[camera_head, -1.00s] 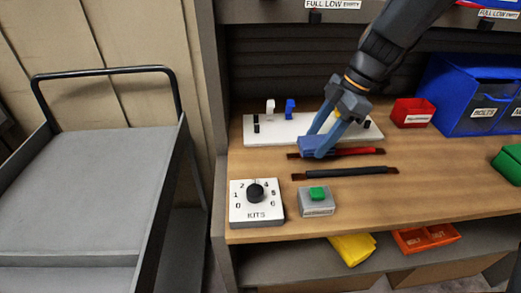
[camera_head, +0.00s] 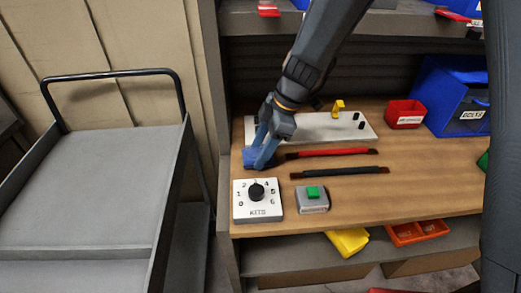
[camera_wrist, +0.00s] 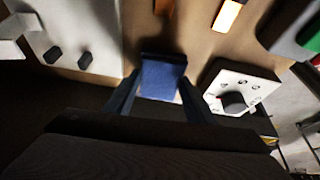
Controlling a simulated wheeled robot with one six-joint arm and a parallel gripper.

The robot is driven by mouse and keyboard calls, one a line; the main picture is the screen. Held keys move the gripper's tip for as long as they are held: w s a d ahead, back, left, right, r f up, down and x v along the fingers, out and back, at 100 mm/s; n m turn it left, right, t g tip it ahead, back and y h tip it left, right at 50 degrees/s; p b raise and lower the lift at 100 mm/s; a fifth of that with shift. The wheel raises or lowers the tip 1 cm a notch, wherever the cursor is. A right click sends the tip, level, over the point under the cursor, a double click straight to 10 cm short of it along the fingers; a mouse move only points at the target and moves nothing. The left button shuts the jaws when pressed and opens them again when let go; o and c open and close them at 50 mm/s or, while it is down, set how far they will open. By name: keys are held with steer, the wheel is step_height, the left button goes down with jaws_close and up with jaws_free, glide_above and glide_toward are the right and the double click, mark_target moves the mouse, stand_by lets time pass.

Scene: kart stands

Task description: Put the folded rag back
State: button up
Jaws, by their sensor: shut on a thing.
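The folded rag is a small blue pad (camera_head: 258,160) at the left end of the wooden bench top, behind the dial box. My gripper (camera_head: 262,150) is shut on it, with the fingers pointing down. In the wrist view the rag (camera_wrist: 162,78) lies between the two fingers, over or on the wood. I cannot tell whether it touches the bench.
The white dial box (camera_head: 257,209) and a grey box with a green button (camera_head: 312,199) are in front. A red-handled tool (camera_head: 330,153) and a black-handled tool (camera_head: 340,172) lie to the right. The white pegboard (camera_head: 350,128) is behind. A grey cart (camera_head: 90,195) stands left.

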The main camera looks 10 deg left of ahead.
steer(key=shift+f, duration=0.5)
steer(key=shift+f, duration=0.15)
steer(key=o, duration=1.3)
steer(key=b+v, duration=0.3)
steer(key=v, duration=0.9)
steer(key=s+d+f+m, duration=0.1)
steer(key=d+m, duration=0.2)
steer(key=d, duration=0.1)
steer(key=s+d+f+m+h, duration=0.1)
steer(key=d+f+m, duration=0.1)
steer(key=d+m, duration=0.1)
steer(key=s+d+f+m+h, duration=0.1)
steer(key=d+m, duration=0.2)
steer(key=d, duration=0.2)
steer(key=shift+s+d+f+m+t, duration=0.15)
steer(key=shift+d+f+m+t, duration=0.15)
steer(key=shift+f+m+t, duration=0.1)
steer(key=s+d+f+m, duration=0.1)
steer(key=s+d+m, duration=0.1)
steer(key=d+m, duration=0.1)
steer(key=s+d+f+m+h, duration=0.1)
steer(key=s+d+m, duration=0.1)
steer(key=d+m, duration=0.2)
steer(key=s+d+f+m+t+h, duration=0.1)
steer(key=s+d+f+m, duration=0.1)
steer(key=s+d+m, duration=0.1)
steer(key=shift+s+d+f+m, duration=0.1)
steer(key=shift+d+m, duration=0.6)
steer(key=shift+m, duration=0.1)
